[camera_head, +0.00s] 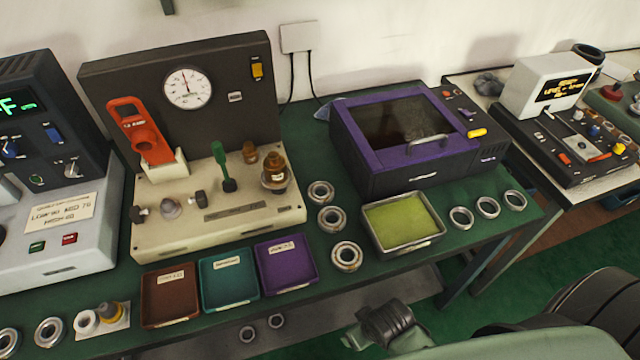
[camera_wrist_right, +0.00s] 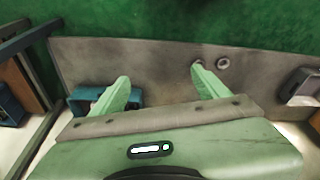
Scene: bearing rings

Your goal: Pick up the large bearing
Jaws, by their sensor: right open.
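Three bearings stand in a column on the green table in the head view. The nearest bearing (camera_head: 346,256) looks largest, the middle one (camera_head: 331,219) and far one (camera_head: 320,192) look smaller. Thinner rings (camera_head: 488,207) lie right of the yellow-green tray, and more rings (camera_head: 50,332) lie at the left front. My right gripper (camera_wrist_right: 159,76) is open and empty in its wrist view, with the grey lower shelf (camera_wrist_right: 120,60) behind its fingers. Two small rings (camera_wrist_right: 222,63) show there near the right finger. My left gripper is not in view.
Brown (camera_head: 169,318), teal (camera_head: 229,304) and purple (camera_head: 287,288) trays line the front edge. A metal tray with a yellow-green pad (camera_head: 437,232) sits right of the bearings. A gauge panel (camera_head: 230,90) and purple-framed box (camera_head: 375,160) stand behind.

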